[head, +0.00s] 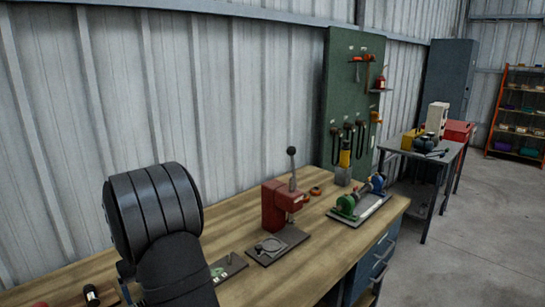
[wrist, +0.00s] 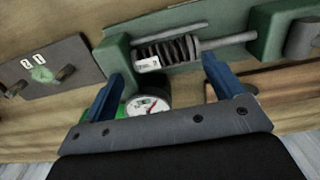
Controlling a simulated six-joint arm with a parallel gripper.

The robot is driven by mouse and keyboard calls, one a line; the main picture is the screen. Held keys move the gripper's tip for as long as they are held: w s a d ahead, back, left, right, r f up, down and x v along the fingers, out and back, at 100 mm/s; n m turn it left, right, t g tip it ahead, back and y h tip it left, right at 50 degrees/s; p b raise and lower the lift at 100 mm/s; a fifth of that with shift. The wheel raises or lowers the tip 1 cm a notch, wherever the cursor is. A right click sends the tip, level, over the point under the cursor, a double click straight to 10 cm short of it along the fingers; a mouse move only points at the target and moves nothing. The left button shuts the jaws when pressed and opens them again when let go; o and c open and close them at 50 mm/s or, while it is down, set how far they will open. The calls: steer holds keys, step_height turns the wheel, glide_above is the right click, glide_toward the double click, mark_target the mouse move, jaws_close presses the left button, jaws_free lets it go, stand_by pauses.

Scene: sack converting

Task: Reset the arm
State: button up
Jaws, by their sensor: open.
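My gripper (wrist: 163,70) shows in the wrist view with its two blue fingers spread apart and nothing held between them. Beyond the fingers is a green fixture (wrist: 120,58) with a dark coil spring (wrist: 168,52) on a rod. A round dial gauge (wrist: 150,106) with a white face shows between the fingers, nearer the palm; I cannot tell whether a finger touches it. In the head view my dark arm stands at the lower left, and the gripper is not visible there.
A dark plate with pegs (wrist: 45,68) lies left of the fingers. On the wooden workbench (head: 325,250) stand a red lever press (head: 273,206) and a green-ended device on a tray (head: 358,215). A tool board (head: 345,75) stands behind. The bench's front right corner is clear.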

step_height(320, 180, up, 18)
step_height(320, 180, down, 17)
steer(key=shift+f, duration=0.2)
step_height(320, 180, up, 4)
steer(key=shift+f, duration=0.15)
steer(key=shift+a+r, duration=0.15)
steer(key=shift+r, duration=0.1)
steer(key=a+r+m, duration=0.1)
steer(key=a+m, duration=0.7)
steer(key=m, duration=0.1)
steer(key=shift+w+m, duration=0.15)
steer(key=shift+m, duration=0.25)
stand_by(0.9)
